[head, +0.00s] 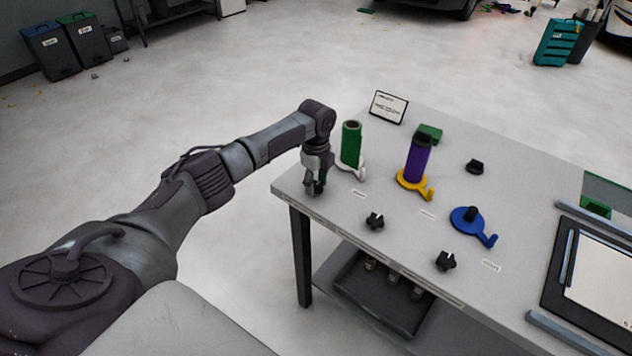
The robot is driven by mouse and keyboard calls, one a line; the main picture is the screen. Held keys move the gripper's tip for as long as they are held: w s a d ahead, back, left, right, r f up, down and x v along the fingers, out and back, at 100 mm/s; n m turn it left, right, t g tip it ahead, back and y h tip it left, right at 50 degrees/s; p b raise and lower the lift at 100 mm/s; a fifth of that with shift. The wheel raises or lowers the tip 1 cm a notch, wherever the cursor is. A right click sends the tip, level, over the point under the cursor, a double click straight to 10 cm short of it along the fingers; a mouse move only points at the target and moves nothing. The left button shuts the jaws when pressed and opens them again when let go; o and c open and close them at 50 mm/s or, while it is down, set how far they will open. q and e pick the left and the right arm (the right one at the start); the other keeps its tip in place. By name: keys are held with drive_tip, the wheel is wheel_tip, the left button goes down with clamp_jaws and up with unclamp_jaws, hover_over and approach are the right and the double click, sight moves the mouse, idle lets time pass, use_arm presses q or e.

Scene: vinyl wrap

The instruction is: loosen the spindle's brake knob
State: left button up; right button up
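Three spindle stands are on the grey table (395,262). A blue base (467,224) has a short black post and no roll. I cannot tell which black part is the brake knob. My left gripper (315,191) points down over the table's left corner, left of the white base and apart from it. Its fingers are too small to tell open from shut. My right gripper is out of view.
Black knob-like pieces (374,221) (445,261) (475,167) sit on the table. A board with a white sheet (603,279) lies right. A dark tray (385,301) is underneath.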

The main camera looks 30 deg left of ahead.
use_arm(q)
drive_tip(key=c, duration=0.4)
drive_tip(key=shift+n, duration=0.3)
drive_tip(key=n+p, duration=0.3)
drive_tip(key=n, duration=0.1)
drive_tip(key=shift+r, duration=0.1)
drive_tip(key=n+p, duration=0.3)
drive_tip(key=n, duration=0.3)
drive_tip(key=shift+n, duration=0.3)
drive_tip(key=n+p, duration=0.2)
drive_tip(key=n, duration=0.4)
drive_tip(key=n+p, duration=0.1)
drive_tip(key=n, duration=0.2)
drive_tip(key=shift+n, duration=0.3)
drive_tip(key=shift+n+p, duration=0.5)
drive_tip(key=shift+n, duration=1.1)
